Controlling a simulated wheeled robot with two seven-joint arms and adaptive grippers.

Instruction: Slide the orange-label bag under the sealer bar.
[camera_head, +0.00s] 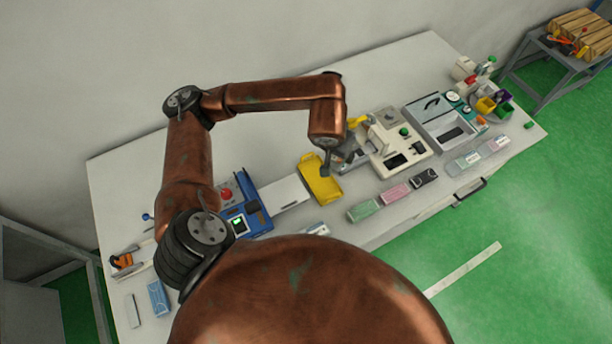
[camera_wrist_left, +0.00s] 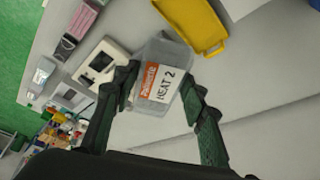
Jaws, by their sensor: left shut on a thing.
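My left gripper (camera_head: 338,160) is shut on a clear grey bag (camera_wrist_left: 163,62). In the head view the bag is mostly hidden behind the gripper. The cream sealer machine (camera_head: 398,142) stands just right of the gripper, with a green button and dark panels. It also shows in part in the left wrist view (camera_wrist_left: 98,68). I cannot make out the sealer bar clearly. My right gripper is not in view.
A yellow tray (camera_head: 322,186) lies just left of the gripper. Green, pink and black packs (camera_head: 396,194) lie along the front edge. A blue machine (camera_head: 246,208) stands at the left, and a grey machine (camera_head: 440,120) right of the sealer. The back left table is clear.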

